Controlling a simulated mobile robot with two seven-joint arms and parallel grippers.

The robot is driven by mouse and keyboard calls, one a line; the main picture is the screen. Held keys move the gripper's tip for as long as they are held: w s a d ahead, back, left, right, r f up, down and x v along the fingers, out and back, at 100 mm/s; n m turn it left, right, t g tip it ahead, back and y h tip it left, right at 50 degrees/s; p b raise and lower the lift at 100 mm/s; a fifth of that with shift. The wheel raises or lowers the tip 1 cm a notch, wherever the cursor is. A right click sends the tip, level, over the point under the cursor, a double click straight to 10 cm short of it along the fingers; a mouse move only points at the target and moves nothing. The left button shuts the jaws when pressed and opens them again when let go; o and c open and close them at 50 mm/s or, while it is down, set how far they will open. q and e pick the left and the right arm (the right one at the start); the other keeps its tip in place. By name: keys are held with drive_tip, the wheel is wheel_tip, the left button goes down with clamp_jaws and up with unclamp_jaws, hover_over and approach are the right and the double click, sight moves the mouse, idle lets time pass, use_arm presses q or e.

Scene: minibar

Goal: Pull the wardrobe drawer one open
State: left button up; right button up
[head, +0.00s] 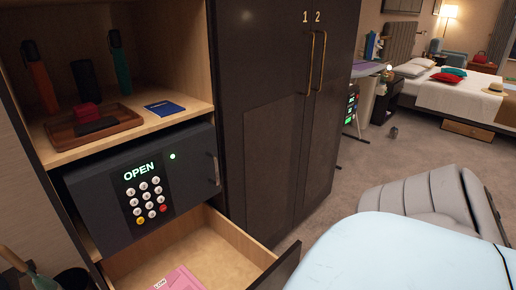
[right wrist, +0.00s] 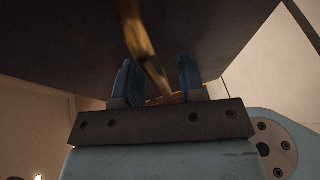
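The wardrobe drawer (head: 196,251) below the safe stands partly out in the head view, with its pale wooden inside showing. A pink item (head: 180,279) lies in it. The edge of its dark front (head: 283,268) shows at the bottom. In the right wrist view a brass handle (right wrist: 146,50) runs in front of a dark panel (right wrist: 70,45). My right gripper (right wrist: 157,82) has its blue fingers on either side of the handle, with gaps visible, so it looks open. The right fingers are hidden in the head view. My left gripper is not in view.
A dark safe (head: 118,208) with a lit OPEN sign sits above the drawer. Carpet (head: 330,190) is clear near the doors; a bed (head: 450,95) stands farther back.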

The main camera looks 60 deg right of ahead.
drive_tip(key=p+v, duration=0.1)
drive_tip(key=v, duration=1.2)
drive_tip(key=shift+s, duration=0.4)
drive_tip(key=shift+r, duration=0.15)
